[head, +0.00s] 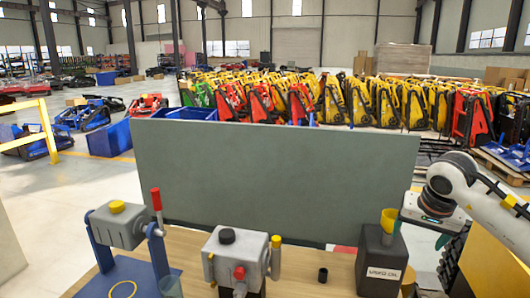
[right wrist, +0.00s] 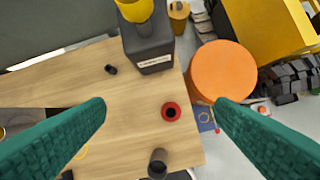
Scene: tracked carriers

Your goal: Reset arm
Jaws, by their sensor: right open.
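My right gripper (head: 420,236) hangs at the right of the head view, beside the black waste-oil container. In the right wrist view its two teal fingers (right wrist: 160,112) are wide apart with nothing between them. My left gripper is not in view.
Two grey housings with levers, left (head: 118,225) and middle (head: 235,255), stand on the table. A small black cup (head: 323,275) is between the middle one and the container. A grey-green panel (head: 280,170) rises behind. An orange round top (right wrist: 222,70) is beside the table.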

